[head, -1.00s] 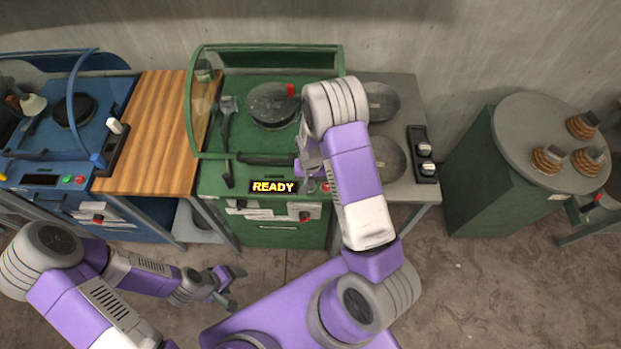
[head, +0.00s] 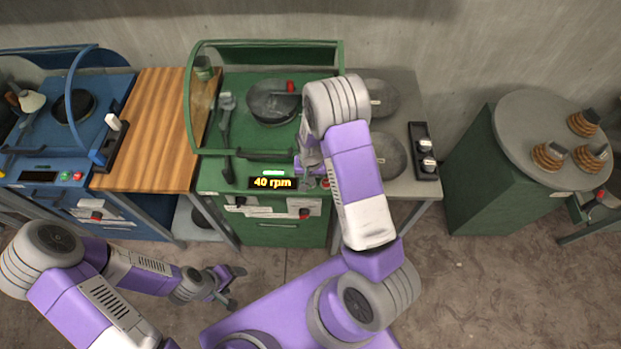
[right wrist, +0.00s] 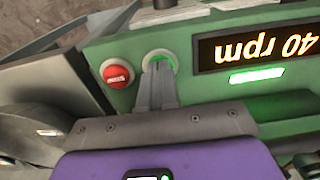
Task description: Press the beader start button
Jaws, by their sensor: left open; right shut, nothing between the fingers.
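The green beader machine (head: 212,178) stands at the centre. Its display (head: 273,183) reads "40 rpm" and also shows in the right wrist view (right wrist: 255,47). The green start button (right wrist: 158,62) is partly hidden behind the fingertips of my right gripper (right wrist: 159,72). The gripper is shut with nothing in it, its tips at the button; whether they touch it I cannot tell. A red button (right wrist: 116,72) sits beside the green one. In the head view my right gripper (head: 308,182) is by the panel. My left gripper (head: 238,286) is open and empty, low at the left.
A dark bowl (head: 270,102) with a red piece sits on the green machine, under a raised green guard (head: 266,43). A blue machine (head: 40,150) and wooden board (head: 150,130) stand left. A round grey table (head: 530,120) with several coiled items stands right.

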